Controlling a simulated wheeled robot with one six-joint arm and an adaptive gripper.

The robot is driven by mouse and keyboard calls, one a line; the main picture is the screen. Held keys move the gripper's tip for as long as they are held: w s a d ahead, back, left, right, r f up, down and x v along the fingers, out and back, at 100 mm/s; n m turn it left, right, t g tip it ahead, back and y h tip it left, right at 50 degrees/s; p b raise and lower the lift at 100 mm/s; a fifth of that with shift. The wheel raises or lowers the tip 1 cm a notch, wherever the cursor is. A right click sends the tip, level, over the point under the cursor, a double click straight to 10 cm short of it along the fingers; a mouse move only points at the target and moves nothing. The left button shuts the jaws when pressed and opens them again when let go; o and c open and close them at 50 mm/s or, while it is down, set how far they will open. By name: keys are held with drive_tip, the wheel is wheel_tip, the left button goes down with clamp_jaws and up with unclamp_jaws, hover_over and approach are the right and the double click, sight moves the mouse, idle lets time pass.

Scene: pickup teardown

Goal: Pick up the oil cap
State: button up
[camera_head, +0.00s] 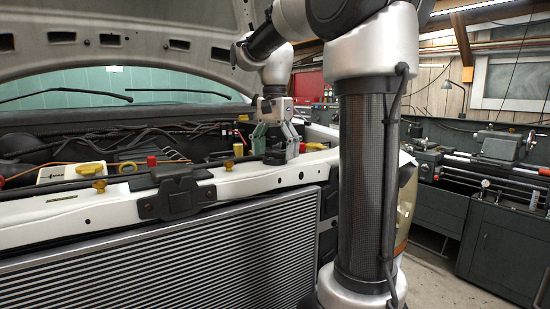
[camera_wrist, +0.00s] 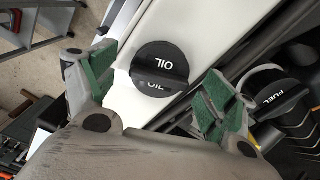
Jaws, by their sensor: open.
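The oil cap (camera_wrist: 160,62) is a round black cap with a raised bar and white "OIL" lettering. In the wrist view it sits on a white panel (camera_wrist: 120,107), between the two green-padded fingers of my gripper (camera_wrist: 162,80). The fingers are spread apart, one on each side, with a gap to the cap. In the head view my gripper (camera_head: 276,146) points down over the front edge of the engine bay. A dark shape shows between its fingers there, but I cannot tell for certain that it is the oil cap.
The raised hood (camera_head: 120,45) hangs above the bay, and the radiator (camera_head: 200,260) stands at the front. Yellow caps (camera_head: 90,168) dot the bay. A lathe (camera_head: 500,147) stands at the right.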

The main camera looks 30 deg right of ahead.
drive_tip(key=shift+f, duration=0.2)
drive_tip(key=c, duration=1.1)
